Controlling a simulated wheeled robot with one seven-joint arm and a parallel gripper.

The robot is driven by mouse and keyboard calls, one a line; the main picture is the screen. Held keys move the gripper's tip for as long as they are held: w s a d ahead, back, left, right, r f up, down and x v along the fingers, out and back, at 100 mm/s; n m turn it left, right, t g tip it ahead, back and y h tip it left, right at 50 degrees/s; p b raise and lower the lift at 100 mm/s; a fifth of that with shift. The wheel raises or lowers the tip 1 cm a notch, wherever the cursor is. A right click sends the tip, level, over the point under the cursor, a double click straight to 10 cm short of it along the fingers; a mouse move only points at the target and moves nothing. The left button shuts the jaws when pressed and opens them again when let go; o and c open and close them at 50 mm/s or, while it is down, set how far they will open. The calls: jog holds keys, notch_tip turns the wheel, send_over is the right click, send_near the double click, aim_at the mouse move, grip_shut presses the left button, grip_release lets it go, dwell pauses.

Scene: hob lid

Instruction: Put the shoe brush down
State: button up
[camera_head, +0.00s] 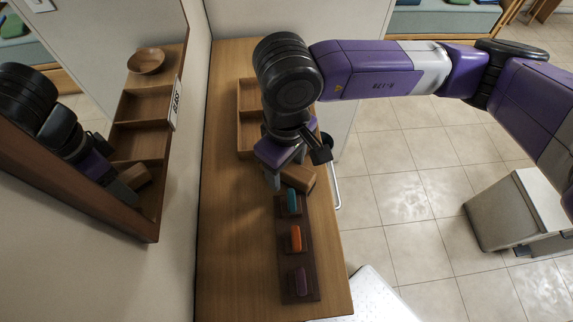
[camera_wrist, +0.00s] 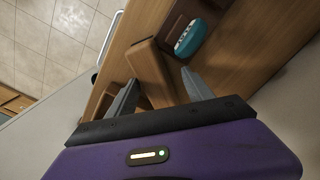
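A plain tan wooden block (camera_head: 301,178), which looks like the shoe brush, is at my gripper, just above the dark strip in the head view. No bristles show. In the wrist view the block (camera_wrist: 152,72) lies between the two grey fingers, at a slant to them. My gripper (camera_head: 272,180) points down over the wooden counter (camera_head: 228,215). In the wrist view my gripper (camera_wrist: 160,84) has its fingers apart on either side of the block. I cannot tell whether they both press on it, or whether the block touches the counter.
A dark strip (camera_head: 310,265) holds a teal piece (camera_head: 292,201), an orange piece (camera_head: 296,239) and a purple piece (camera_head: 300,282). A wooden compartment tray (camera_head: 245,106) lies behind my wrist. A mirror (camera_head: 100,50) on the left reflects my arm. The counter's left side is clear.

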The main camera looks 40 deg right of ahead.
aim_at(286, 171)
jog(key=shift+r, duration=0.1)
jog(key=r+p, duration=0.1)
jog(key=p, duration=0.1)
jog(key=shift+r+p, duration=0.15)
jog(key=shift+p, duration=0.15)
notch_tip(286, 171, up, 12)
jog(key=b, duration=0.2)
